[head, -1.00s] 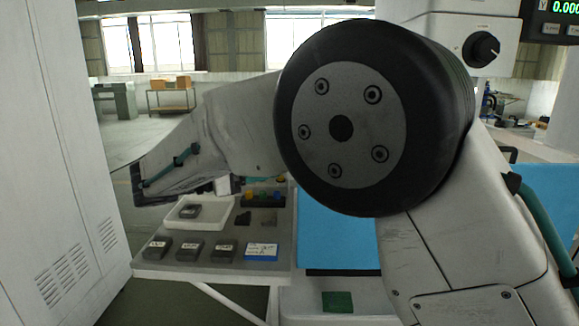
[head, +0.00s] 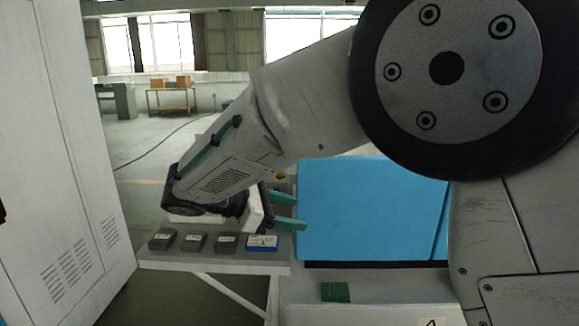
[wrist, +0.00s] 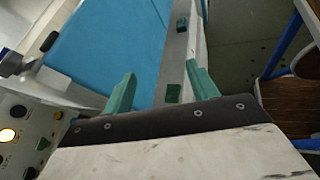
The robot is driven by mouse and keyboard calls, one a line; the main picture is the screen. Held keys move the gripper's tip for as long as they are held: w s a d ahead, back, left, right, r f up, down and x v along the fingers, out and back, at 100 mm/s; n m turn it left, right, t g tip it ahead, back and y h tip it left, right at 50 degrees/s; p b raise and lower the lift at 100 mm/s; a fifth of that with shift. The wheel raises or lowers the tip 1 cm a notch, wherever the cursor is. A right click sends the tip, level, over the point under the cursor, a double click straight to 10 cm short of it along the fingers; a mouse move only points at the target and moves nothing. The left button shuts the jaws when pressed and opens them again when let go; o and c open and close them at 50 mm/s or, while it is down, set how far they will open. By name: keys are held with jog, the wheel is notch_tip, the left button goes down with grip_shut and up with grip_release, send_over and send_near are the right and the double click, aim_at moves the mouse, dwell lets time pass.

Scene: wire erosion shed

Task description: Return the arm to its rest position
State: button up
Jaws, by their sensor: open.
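My gripper (head: 287,211) shows in the head view in front of the blue panel's left edge, above the right end of the grey shelf (head: 215,263). Its two green fingers are apart with nothing between them. In the wrist view my gripper (wrist: 160,88) also has its green fingers spread and empty. My arm reaches from the right across the head view and hides part of the shelf and the white tray on it.
Several dark blocks (head: 194,242) and a blue-edged block (head: 262,242) sit along the shelf's front. The blue panel (head: 370,210) stands right of them. A green block (head: 335,292) lies on the ledge below. A tall white cabinet (head: 60,170) stands left.

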jog(key=s+d+f+m+g+y, duration=0.1)
jog(key=s+d+m+g+y, duration=0.2)
jog(key=s+d+m+y, duration=0.9)
jog(key=s+d+m, duration=0.7)
jog(key=s+d, duration=0.7)
jog(key=s, duration=0.2)
jog(key=shift+d+f+y, duration=0.15)
jog(key=shift+d+y, duration=0.15)
jog(key=shift+d, duration=0.1)
jog(key=shift+s, duration=0.1)
